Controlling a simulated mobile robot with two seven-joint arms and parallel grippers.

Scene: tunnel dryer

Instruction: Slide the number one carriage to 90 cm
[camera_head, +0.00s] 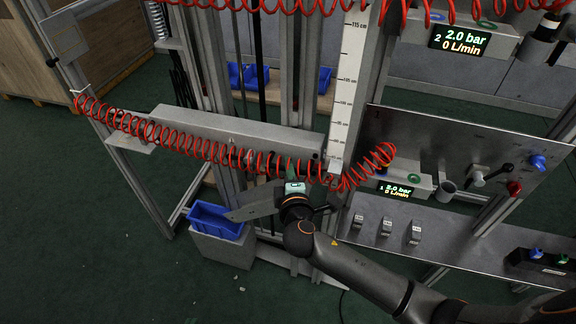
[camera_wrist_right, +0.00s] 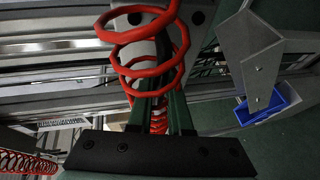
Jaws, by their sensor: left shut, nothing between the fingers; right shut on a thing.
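The long grey box of the carriage (camera_head: 235,128) lies across the uprights in the head view; its number does not show. A white vertical scale (camera_head: 350,65) stands at its right end, with 115 cm readable near the top. The lower marks are too small to read surely. My right gripper (camera_head: 291,174) is at the box's lower right side. In the right wrist view its green fingers (camera_wrist_right: 160,112) are shut, inside a red coil, toward a grey plate with dark holes (camera_wrist_right: 150,22). The coil hides the gripped part. My left gripper is not in view.
A red coiled hose (camera_head: 190,140) runs along the box and around my right gripper. A blue bin (camera_head: 214,221) stands below left. Green floor at left is clear.

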